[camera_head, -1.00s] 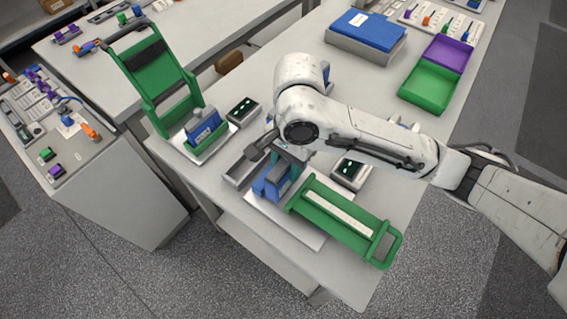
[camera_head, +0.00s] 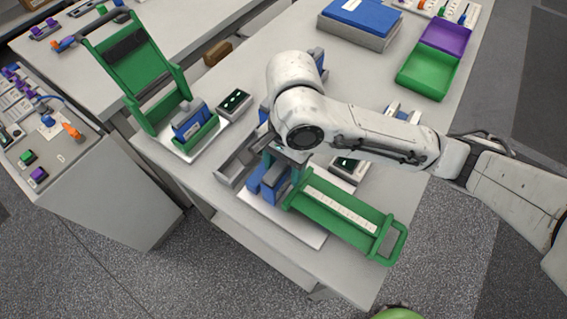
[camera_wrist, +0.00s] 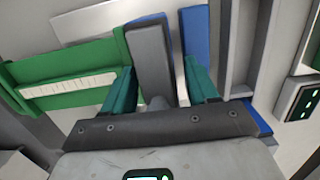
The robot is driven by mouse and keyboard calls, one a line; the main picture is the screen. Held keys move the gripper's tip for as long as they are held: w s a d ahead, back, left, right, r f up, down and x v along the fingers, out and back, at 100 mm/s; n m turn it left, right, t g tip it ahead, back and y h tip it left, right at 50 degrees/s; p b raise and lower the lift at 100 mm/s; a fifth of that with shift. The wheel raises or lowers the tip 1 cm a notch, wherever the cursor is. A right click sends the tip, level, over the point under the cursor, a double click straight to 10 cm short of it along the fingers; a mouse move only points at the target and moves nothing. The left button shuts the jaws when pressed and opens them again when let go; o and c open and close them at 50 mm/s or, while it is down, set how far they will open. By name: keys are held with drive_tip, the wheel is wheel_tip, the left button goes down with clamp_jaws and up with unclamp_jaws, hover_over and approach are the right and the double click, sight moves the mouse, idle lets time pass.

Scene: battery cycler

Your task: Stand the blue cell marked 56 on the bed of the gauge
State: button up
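My gripper (camera_head: 277,165) points down over the near bench. In the wrist view its two teal fingers (camera_wrist: 161,86) are apart. A grey-faced blue block (camera_wrist: 151,58) stands between them, nearer the left finger, with a gap to the right finger. A second blue piece (camera_wrist: 196,38) is beyond the right finger. These blue parts (camera_head: 268,187) also show under my gripper in the head view, on a white plate beside a green frame with a white ruled strip (camera_head: 340,208). No number 56 is legible. I cannot tell which part is the gauge's bed.
A similar station at left has a raised green frame (camera_head: 132,62) and a blue, grey-topped block (camera_head: 190,120). A grey open channel (camera_head: 236,168) and a small black-faced display box (camera_head: 233,103) are nearby. Green (camera_head: 428,72) and purple (camera_head: 446,34) trays lie at the back right.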

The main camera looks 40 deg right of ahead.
drive_tip(key=shift+o, duration=0.3)
drive_tip(key=r, duration=0.4)
drive_tip(key=d+r+p, duration=0.1)
drive_tip(key=r, duration=0.3)
drive_tip(key=r+p, duration=0.1)
drive_tip(key=r, duration=0.3)
drive_tip(key=shift+w+d+r, duration=0.15)
drive_tip(key=shift+w, duration=0.05)
